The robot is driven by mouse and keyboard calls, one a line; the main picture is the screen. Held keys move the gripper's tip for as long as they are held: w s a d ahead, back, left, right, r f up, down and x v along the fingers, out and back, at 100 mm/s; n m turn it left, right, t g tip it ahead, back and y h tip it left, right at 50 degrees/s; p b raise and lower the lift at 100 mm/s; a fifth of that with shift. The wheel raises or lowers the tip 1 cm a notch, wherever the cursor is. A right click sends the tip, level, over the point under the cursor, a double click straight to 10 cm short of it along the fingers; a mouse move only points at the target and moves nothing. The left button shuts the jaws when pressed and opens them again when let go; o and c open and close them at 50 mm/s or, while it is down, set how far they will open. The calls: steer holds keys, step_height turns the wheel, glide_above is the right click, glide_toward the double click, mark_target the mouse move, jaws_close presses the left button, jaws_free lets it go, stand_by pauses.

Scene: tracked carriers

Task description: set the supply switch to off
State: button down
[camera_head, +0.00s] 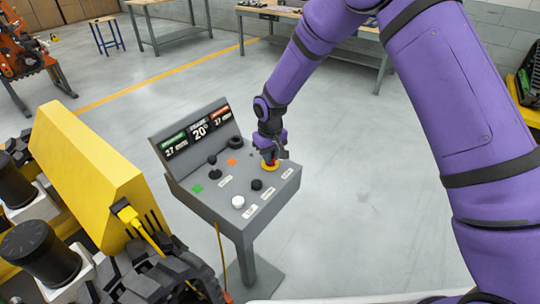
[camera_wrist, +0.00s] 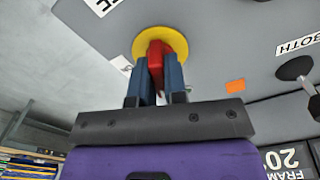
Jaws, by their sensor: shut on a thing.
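A grey control console (camera_head: 235,201) stands on a post in the middle of the head view, with a sloped panel of knobs and labels. A red switch handle on a round yellow plate (camera_head: 268,168) sits near the panel's right edge. My gripper (camera_head: 271,158) reaches down to it from above. In the wrist view the red handle (camera_wrist: 157,58) stands between my two blue fingers (camera_wrist: 158,80), which are shut on it, in front of the yellow disc (camera_wrist: 140,40). The label beside the disc is cut off, and the handle's marked setting cannot be read.
A black knob (camera_head: 256,184), a white knob (camera_head: 238,202) and black levers (camera_head: 214,173) share the panel. A display (camera_head: 198,133) stands along its back edge. Yellow machinery (camera_head: 90,175) is close on the left. The floor right of the console is clear.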

steer(key=shift+n, duration=1.9)
steer(key=c, duration=1.2)
jaws_free()
steer(key=shift+o, duration=0.2)
steer(key=shift+r, duration=0.15)
step_height(320, 180, up, 11)
steer(key=shift+f, duration=0.2)
steer(key=shift+d+r, duration=0.1)
